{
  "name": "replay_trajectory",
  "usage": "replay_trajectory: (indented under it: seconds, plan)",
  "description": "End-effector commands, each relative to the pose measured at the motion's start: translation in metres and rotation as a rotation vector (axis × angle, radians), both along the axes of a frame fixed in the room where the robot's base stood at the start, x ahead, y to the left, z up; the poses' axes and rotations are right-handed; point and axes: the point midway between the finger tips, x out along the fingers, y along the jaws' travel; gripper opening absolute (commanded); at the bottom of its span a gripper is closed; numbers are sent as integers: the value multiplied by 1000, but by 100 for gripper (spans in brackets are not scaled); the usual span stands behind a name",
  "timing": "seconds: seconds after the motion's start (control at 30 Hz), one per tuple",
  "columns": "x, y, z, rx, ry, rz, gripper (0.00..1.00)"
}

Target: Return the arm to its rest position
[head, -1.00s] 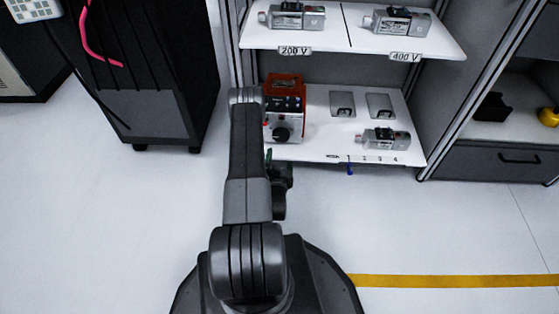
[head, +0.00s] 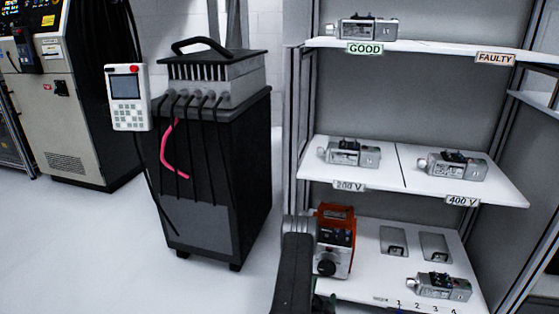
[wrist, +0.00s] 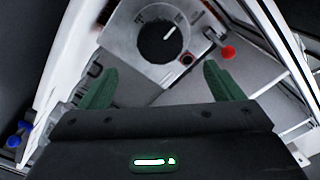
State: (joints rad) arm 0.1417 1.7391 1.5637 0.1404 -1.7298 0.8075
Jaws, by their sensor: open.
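My gripper (wrist: 158,85) shows in the wrist view with its two green fingers spread apart and nothing between them. Beyond the fingertips is the grey face of the orange-and-grey tester (wrist: 130,55), with a black dial and a red knob. In the head view my arm (head: 297,265) rises from the bottom edge, and its upper end is just left of the tester (head: 335,240) on the lowest shelf. The gripper itself is mostly hidden behind the arm in the head view.
One servo unit (head: 444,287) lies on the lowest shelf (head: 385,287) near numbered marks. Others stand on the 200 V and 400 V shelf and on the GOOD side above. A black cabinet (head: 215,185) with a teach pendant (head: 128,97) stands left. Floor between is clear.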

Motion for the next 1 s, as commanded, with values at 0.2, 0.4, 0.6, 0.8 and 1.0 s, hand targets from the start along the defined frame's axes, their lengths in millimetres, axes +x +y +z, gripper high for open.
replay_trajectory:
  seconds: [0.2,0.4,0.6,0.8,1.0]
  plan:
    - [44,-13,-2,1,-5,-1,87]
    - [78,-23,-2,0,-5,-1,87]
    - [99,-29,0,-1,-3,0,87]
    - [103,-30,1,-7,1,1,87]
    - [103,-30,0,-8,2,1,87]
